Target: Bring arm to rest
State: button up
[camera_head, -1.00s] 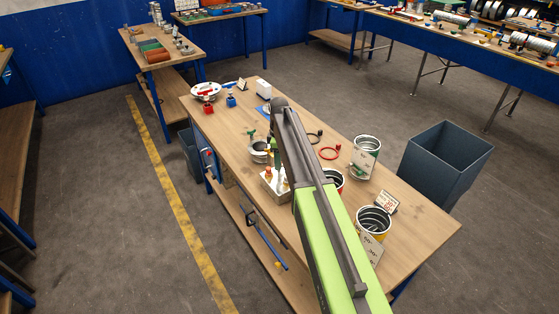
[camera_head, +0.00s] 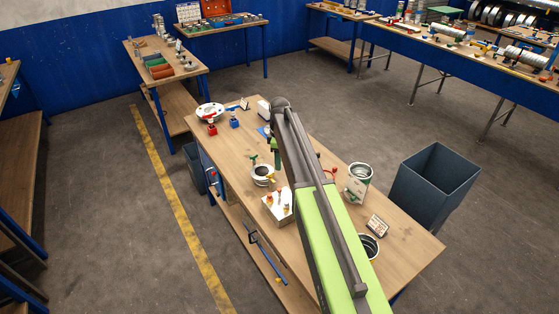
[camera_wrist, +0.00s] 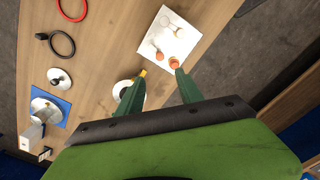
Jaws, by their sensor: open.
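My gripper (camera_wrist: 158,68) shows in the wrist view as two green fingers, apart and with nothing between them. It is above the wooden workbench (camera_head: 225,145), near a white block with several small orange-tipped and pale pieces (camera_wrist: 166,38). That block also shows in the head view (camera_head: 279,206), left of my arm. A round pale ring-like part (camera_head: 262,175) lies beside it and is partly behind the fingers in the wrist view. In the head view my arm stretches over the bench and hides most of the gripper; only a bit of green finger shows.
Cans (camera_head: 358,183) and a small sign (camera_head: 376,226) stand right of my arm. A white flanged disc (camera_head: 210,112) and red and blue blocks are at the bench's far end. A grey bin (camera_head: 433,185) stands on the floor to the right.

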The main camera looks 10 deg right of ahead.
notch_tip(320, 180, up, 2)
jog(key=shift+r+p, duration=0.1)
jog(key=shift+p, duration=0.3)
jog(key=s+f+m+b, duration=0.4)
jog(key=s+f+b, duration=0.3)
jog(key=s, duration=0.2)
jog(key=s+f+m+b, duration=0.4)
jog(key=s+f+b, duration=0.3)
jog(key=s, duration=0.2)
jog(key=s+f+m+b, duration=0.5)
jog(key=s+f+b, duration=0.3)
jog(key=s, duration=0.1)
jog(key=shift+s, duration=0.35)
jog(key=shift+s+f, duration=0.15)
jog(key=shift+s, duration=0.2)
jog(key=shift+m, duration=0.3)
